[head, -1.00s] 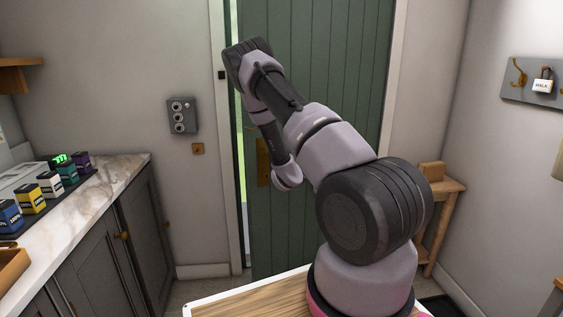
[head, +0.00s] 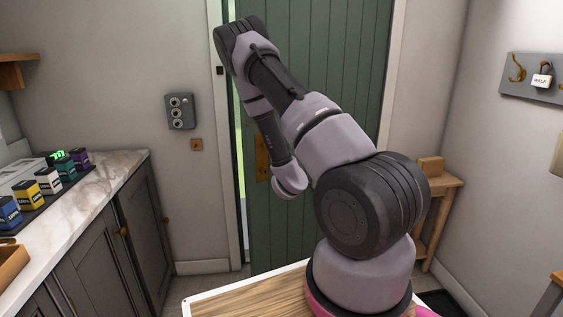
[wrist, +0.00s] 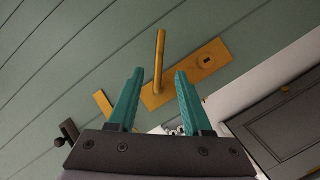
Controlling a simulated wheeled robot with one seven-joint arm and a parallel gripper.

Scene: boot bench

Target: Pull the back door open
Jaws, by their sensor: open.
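The green plank back door (head: 330,70) stands slightly ajar, with a bright strip of light along its left edge. My gripper (wrist: 159,73) is open with two teal fingers. The lever lies in line with the gap between the fingertips; I cannot tell whether it is between them. The head view hides my gripper behind my arm.
A marble-topped grey cabinet (head: 105,175) with several small boxes runs along the left wall. A grey dial panel (head: 180,112) is on the wall left of the door. A wooden stand (head: 440,187) is at the right, below a hook board (head: 548,77) with a padlock.

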